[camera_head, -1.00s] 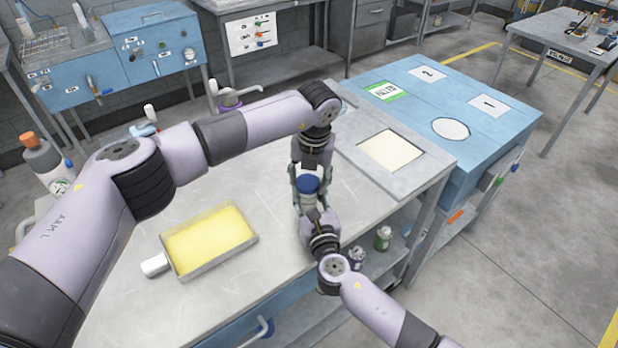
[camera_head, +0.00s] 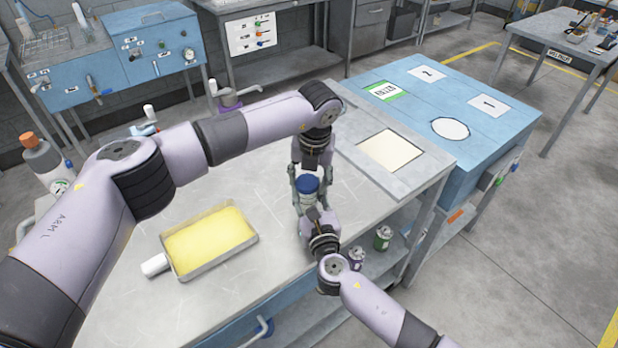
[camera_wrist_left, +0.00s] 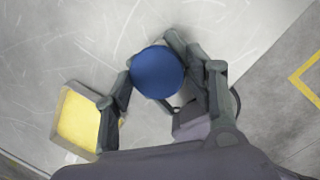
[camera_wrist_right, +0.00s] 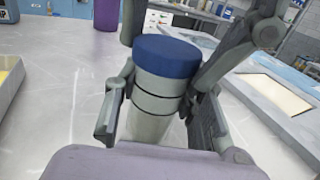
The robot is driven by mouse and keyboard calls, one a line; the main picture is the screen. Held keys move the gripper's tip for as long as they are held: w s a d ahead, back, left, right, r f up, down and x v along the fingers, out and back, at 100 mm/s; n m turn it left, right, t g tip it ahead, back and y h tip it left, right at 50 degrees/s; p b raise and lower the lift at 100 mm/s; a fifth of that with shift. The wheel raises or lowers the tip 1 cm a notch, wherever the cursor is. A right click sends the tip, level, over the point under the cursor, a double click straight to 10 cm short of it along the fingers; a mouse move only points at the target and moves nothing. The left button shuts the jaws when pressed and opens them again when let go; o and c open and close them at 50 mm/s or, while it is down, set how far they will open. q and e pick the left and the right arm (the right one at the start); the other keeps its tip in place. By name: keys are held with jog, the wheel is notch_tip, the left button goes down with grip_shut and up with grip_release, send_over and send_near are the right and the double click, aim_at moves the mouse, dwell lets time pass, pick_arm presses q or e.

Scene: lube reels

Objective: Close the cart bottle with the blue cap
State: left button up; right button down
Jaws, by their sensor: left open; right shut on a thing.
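The blue cap (camera_head: 307,184) sits on top of the grey cart bottle (camera_wrist_right: 155,105), which stands upright near the front edge of the metal bench. In the right wrist view the cap (camera_wrist_right: 167,56) looks level on the bottle. How tightly it is seated cannot be told. My right gripper (camera_wrist_right: 160,125) is shut on the bottle body, below the cap. My left gripper (camera_head: 308,182) points down from above and is open, with its fingers on either side of the cap. In the left wrist view the round cap top (camera_wrist_left: 158,72) shows between the spread fingers.
A tray with a yellow surface (camera_head: 210,240) and a white cylinder (camera_head: 154,264) lie to the left on the bench. A raised plate with a pale panel (camera_head: 391,150) and a blue cabinet (camera_head: 470,98) stand to the right. Small cans (camera_head: 383,238) sit on the lower shelf.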

pick_arm(q)
jog(key=shift+o, duration=0.9)
jog(key=shift+s+f, duration=0.35)
jog(key=shift+f, duration=0.55)
jog(key=shift+o, duration=0.4)
jog(key=shift+a+f, duration=0.1)
jog(key=shift+f, duration=0.15)
jog(key=shift+o, duration=0.2)
jog(key=shift+w+r+y, duration=0.1)
jog(key=shift+r+y, duration=0.05)
jog(key=shift+y, duration=1.25)
jog(key=shift+w+r+y, duration=0.1)
jog(key=shift+r+y, duration=0.1)
jog(key=shift+y, duration=0.2)
jog(key=shift+c, duration=0.4)
jog(key=shift+d+f+y, duration=0.35)
jog(key=shift+d+y, duration=0.05)
jog(key=shift+c, duration=0.6)
